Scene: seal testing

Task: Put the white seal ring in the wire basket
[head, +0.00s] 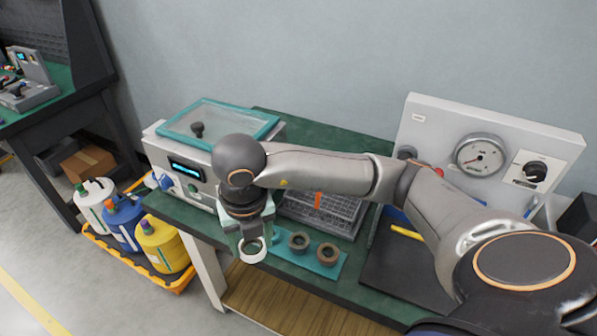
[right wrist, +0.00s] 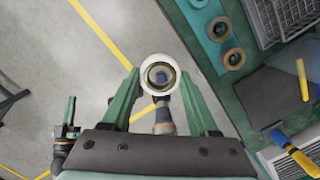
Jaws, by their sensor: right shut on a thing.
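My right gripper (head: 252,240) is shut on the white seal ring (head: 253,250) and holds it in the air in front of the bench edge. In the right wrist view the ring (right wrist: 147,72) sits between the green fingertips (right wrist: 160,82), with the floor below it. The wire basket (head: 347,222) stands on the green bench to the right of the gripper, partly hidden by my right arm. A corner of the basket (right wrist: 283,22) shows at the top right of the wrist view.
Two brownish rings (head: 299,242) (head: 328,254) lie on a teal mat (head: 333,267) before the basket. A bath with a teal lid (head: 220,121) stands left; a gauge panel (head: 430,125) stands right.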

